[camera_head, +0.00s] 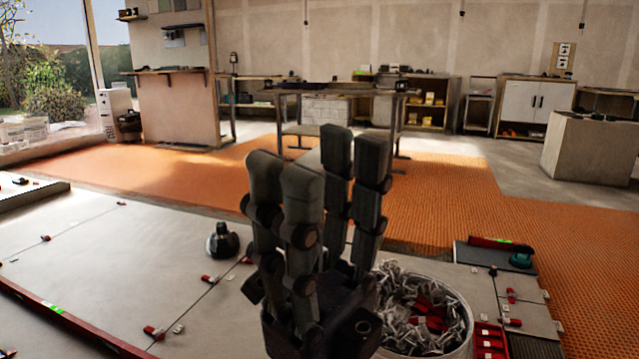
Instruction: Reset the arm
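My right gripper (319,165) stands upright in the centre foreground, with its dark jointed fingers pointing up. A gap shows between its two finger sides and nothing is held there, so it is open and empty. It hides part of the tiled floor and the left side of a white bucket (468,318) full of clips and red wedges. My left gripper is not in view.
Large grey tiles (110,255) with red-and-white clips cover the left floor. A dark round tool (222,241) stands on them. A red level (80,330) lies at lower left. A red tray (489,340) sits right of the bucket. Orange matting (450,190) lies beyond, with workbenches behind.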

